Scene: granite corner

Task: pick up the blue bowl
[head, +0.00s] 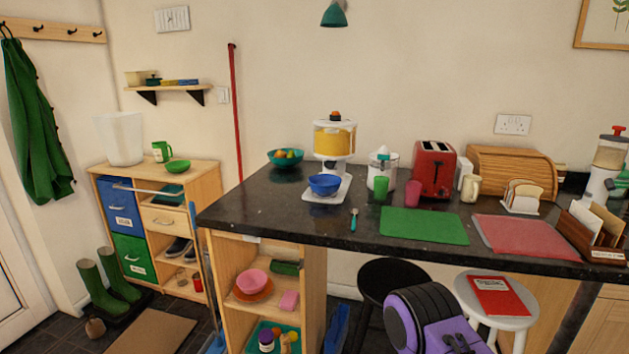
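The blue bowl (325,185) stands upright on a flat white base (343,190) on the dark stone counter (290,221), left of the counter's middle. It looks empty, though its inside shows only in part. A white dispenser with a yellow-orange tank (334,139) stands directly behind the bowl. Neither of my grippers is in view, and nothing touches the bowl from the front.
A green cup (380,189), pink cup (413,194), white juicer (382,169) and red toaster (433,169) stand right of the bowl. A teal-handled spoon (353,220) lies in front, left of a green mat (423,225). The counter's left front is clear. Stools stand below.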

